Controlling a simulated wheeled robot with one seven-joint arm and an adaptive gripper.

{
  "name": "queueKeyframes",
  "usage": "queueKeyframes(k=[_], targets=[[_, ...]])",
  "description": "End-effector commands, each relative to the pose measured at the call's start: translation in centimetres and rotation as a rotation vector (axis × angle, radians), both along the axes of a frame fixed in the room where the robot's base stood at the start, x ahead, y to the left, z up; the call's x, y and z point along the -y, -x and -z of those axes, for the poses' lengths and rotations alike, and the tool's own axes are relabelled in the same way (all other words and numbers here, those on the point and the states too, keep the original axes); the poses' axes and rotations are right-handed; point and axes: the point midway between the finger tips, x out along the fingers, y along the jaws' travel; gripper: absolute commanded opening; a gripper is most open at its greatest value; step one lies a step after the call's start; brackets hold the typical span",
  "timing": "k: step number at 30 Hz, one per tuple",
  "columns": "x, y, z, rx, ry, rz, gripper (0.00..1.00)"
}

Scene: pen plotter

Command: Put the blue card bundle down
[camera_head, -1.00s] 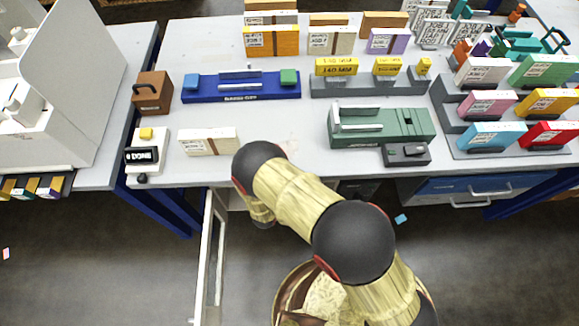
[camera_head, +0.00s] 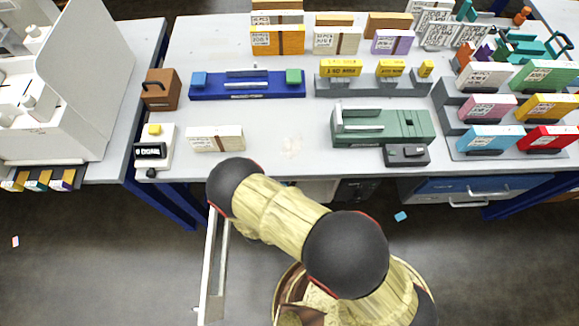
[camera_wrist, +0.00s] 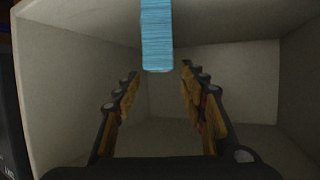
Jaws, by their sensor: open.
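The blue card bundle (camera_wrist: 157,36) shows in the wrist view at the top middle, as an upright light-blue stack with fine layered edges. Its upper end is cut off by the frame. My gripper (camera_wrist: 158,78) is open, with its two fingers spread left and right below the bundle in the picture. No finger is closed on the bundle. Pale walls of a box-like space (camera_wrist: 75,75) surround the fingers and the bundle. What the bundle rests on is unclear. In the head view my gripper and this bundle cannot be made out.
In the head view, a long white-edged panel (camera_head: 213,265) stands out below the table's front edge, beside my arm. A cream block (camera_head: 215,139) lies near that edge. A green machine (camera_head: 382,127) and racks of coloured boxes (camera_head: 490,140) fill the right. A small blue piece (camera_head: 401,216) lies on the floor.

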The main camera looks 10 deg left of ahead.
Motion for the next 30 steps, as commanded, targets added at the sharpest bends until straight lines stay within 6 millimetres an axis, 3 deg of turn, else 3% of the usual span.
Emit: queueKeyframes(k=[3,9,30], targets=[[-0.3,1.5,-0.8,0.0,0.001,-0.003,0.42],[-0.4,2.7,-1.1,0.0,0.001,0.0,0.42],[-0.4,2.7,-1.1,0.0,0.0,0.001,0.42]])
